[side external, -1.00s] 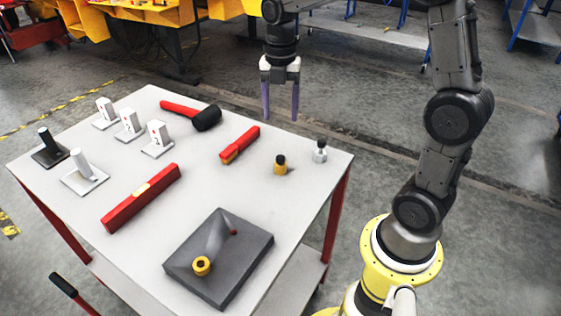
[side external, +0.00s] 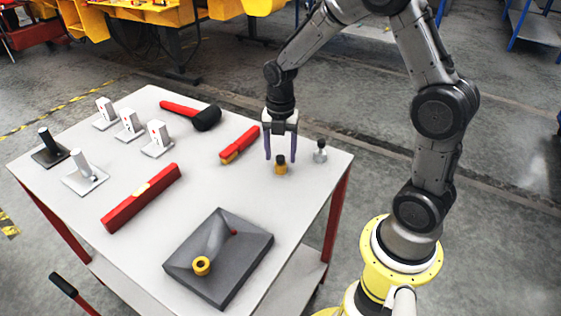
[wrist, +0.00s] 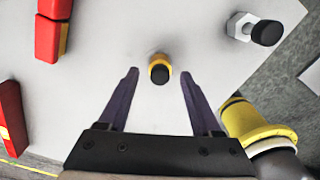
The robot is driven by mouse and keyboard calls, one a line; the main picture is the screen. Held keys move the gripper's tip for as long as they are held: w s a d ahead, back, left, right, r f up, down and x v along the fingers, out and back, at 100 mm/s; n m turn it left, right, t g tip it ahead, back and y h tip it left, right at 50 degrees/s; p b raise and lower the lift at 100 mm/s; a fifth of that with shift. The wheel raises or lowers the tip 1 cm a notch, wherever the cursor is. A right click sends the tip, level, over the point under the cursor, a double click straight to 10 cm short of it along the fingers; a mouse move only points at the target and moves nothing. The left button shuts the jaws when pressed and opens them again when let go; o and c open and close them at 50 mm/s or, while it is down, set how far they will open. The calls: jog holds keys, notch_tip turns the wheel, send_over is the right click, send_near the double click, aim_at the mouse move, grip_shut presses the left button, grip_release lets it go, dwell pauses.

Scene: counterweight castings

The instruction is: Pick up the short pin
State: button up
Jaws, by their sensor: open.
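A short pin with a yellow collar and a black top (side external: 281,169) stands upright on the white table, towards its far right. A second small pin with a silver hex base and black top (side external: 320,154) stands to its right. My gripper (side external: 281,157) points down over the yellow pin, its purple fingers open on either side of it. In the wrist view the yellow pin (wrist: 159,65) shows midway between the fingertips, with nothing held. Whether the fingertips reach down around the pin is hard to tell. The silver pin (wrist: 252,29) is at upper right there.
White blocks and posts on plates (side external: 86,178) stand at the left. Table around the yellow pin is clear.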

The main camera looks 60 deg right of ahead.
jog(key=shift+f, duration=0.2)
grip_shut()
jog(key=shift+r, duration=0.1)
dwell(0.4)
jog(key=shift+r, duration=0.6)
jog(key=s+a+r, duration=0.3)
jog(key=s+r, duration=0.8)
jog(key=s, duration=0.2)
jog(key=shift+s+r, duration=0.3)
jog(key=shift+s, duration=0.05)
